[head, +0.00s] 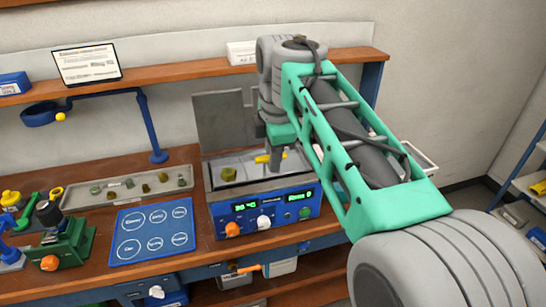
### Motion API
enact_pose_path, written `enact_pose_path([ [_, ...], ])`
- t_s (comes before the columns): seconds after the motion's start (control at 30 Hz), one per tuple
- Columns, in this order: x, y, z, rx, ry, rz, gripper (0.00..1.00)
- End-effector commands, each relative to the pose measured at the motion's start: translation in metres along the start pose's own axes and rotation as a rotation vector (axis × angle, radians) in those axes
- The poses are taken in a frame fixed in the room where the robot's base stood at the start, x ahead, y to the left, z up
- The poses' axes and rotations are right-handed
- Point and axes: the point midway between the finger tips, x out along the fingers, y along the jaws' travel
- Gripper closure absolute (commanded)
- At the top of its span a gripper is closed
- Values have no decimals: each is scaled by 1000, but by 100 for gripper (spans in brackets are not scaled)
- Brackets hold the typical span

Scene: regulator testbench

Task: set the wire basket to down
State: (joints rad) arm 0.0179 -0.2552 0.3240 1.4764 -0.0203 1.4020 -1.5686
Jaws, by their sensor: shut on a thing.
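The wire basket is hard to make out. It appears to be in the open tank of the blue-fronted bath (263,221), largely hidden behind the bath's rim and my arm. A yellow handle (262,159) shows above the tank. My gripper (275,165) points down over the tank and is shut on this yellow handle. The bath's grey lid (222,120) stands open behind the tank. A small brownish piece (228,174) lies inside on the left. How deep the basket sits cannot be told.
Left of the bath are a blue mat (125,246) with white circles, a tray (72,197) of small parts and a green device (70,240). A blue post (152,125) stands behind. A wooden shelf (190,72) runs above. My arm covers the right side.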

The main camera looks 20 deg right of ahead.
Motion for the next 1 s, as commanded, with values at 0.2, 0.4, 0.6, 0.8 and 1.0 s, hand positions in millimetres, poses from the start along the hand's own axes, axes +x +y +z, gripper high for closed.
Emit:
enact_pose_path([
  [0.2, -1, 2, 0, 1, 0, 7, 100],
  [0.4, -2, 2, 0, 1, 0, 8, 100],
  [0.6, -1, 2, 0, 1, 0, 9, 100],
  [0.8, 26, -4, 0, 1, 0, 6, 100],
  [1.0, 65, -12, 0, 1, 0, 6, 100],
])
